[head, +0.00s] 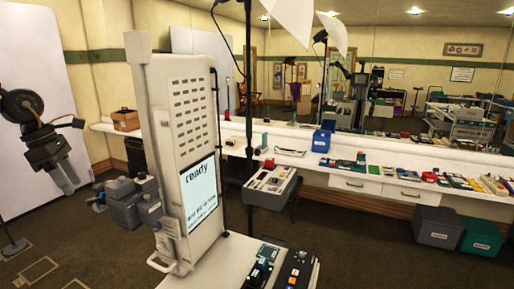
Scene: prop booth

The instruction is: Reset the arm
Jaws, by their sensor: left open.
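My left gripper (66,182) hangs at the far left of the head view, pointing down in front of a pale panel. It is open, and I see nothing between its fingers. It is well apart from the tall white machine (184,105) in the middle. The machine's lit screen (199,192) reads "ready", with a smaller line below that I cannot read clearly. A white handle (160,263) sticks out low on its left side. My right gripper is not in view.
The machine stands on a white table (222,262) with small dark devices (259,276) on it. A long counter (330,168) with many small items runs behind.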

